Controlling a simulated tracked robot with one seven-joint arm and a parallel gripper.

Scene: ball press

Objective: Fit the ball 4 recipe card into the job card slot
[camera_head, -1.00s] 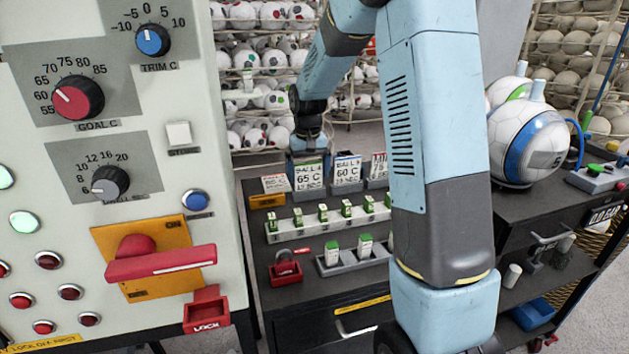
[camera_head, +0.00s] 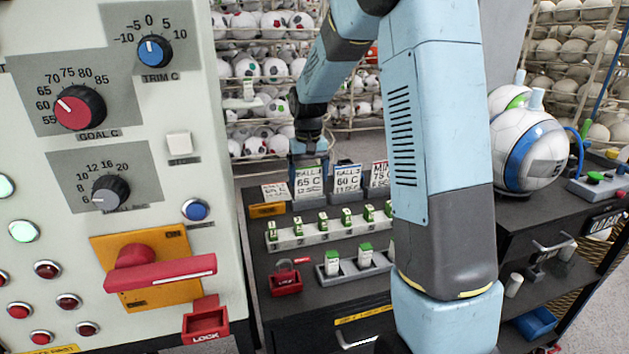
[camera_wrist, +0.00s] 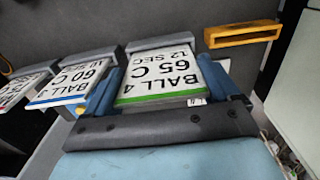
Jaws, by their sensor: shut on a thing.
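The ball 4 recipe card (camera_head: 307,183) is white with a green edge and reads 65 C, 12 SEC. It stands in the row of cards at the back of the dark bench, its lower end at a grey holder. In the wrist view the card (camera_wrist: 163,78) lies between my blue fingers. My gripper (camera_wrist: 165,70) is shut on its side edges; in the head view my gripper (camera_head: 308,160) is over the card's top. An orange slot frame (camera_wrist: 243,34), which may be the job card slot, is beside the card; it also shows in the head view (camera_head: 267,210).
The ball 3 card (camera_head: 347,180) and another card (camera_head: 379,174) stand close to the right. A small card (camera_head: 274,191) is behind the orange frame. A rail of green-topped pieces (camera_head: 325,227) lies in front. The control panel (camera_head: 217,260) rises on the left.

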